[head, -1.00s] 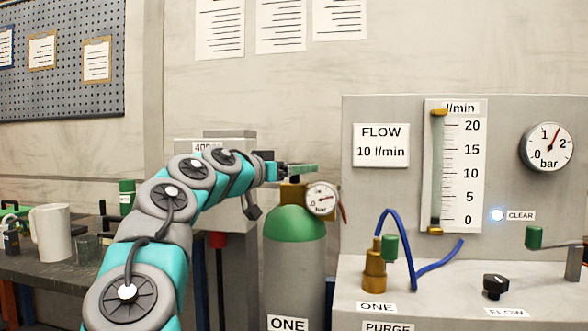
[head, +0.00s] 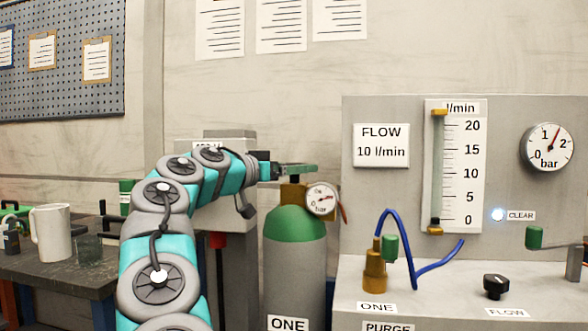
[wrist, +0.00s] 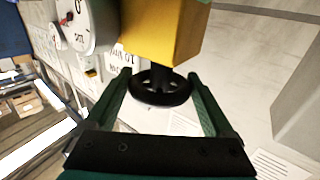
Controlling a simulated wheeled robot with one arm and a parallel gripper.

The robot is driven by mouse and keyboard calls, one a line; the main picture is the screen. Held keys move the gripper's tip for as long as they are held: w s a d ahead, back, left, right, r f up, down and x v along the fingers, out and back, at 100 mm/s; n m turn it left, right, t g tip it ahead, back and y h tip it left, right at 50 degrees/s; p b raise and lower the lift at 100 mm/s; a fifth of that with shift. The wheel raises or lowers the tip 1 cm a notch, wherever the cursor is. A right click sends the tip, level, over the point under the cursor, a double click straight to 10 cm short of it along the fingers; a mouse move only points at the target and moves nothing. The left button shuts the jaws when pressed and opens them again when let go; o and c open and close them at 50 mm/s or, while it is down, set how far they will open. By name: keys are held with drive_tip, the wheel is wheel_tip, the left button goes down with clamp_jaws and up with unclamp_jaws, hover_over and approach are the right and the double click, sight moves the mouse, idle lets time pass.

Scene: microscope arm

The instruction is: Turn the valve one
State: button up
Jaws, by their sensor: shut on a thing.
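The cylinder labelled ONE (head: 295,270), grey with a green shoulder, stands at the head view's centre. Its brass valve block (head: 291,192) is on top, with a round pressure gauge (head: 321,199) beside it. The valve's black handwheel (wrist: 160,87) shows in the wrist view, below the brass block (wrist: 163,30). My gripper (wrist: 160,92) has its two green fingers on either side of the wheel, shut on it. In the head view my gripper (head: 298,169) lies just above the brass block, and its fingers hide the wheel. The gauge reading is too small to tell.
A grey panel (head: 400,205) with a flow tube, gauge and lit CLEAR lamp stands at right. A blue hose (head: 413,265) and a black knob (head: 496,285) are on its base. A white jug (head: 50,236) stands on the left bench.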

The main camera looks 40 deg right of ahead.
drive_tip(key=shift+r+m+g, duration=0.1)
drive_tip(key=shift+m+g, duration=0.3)
drive_tip(key=shift+g, duration=0.2)
idle(0.7)
drive_tip(key=o, duration=1.1)
drive_tip(key=shift+s+a, duration=0.1)
drive_tip(key=shift+a, duration=3.85)
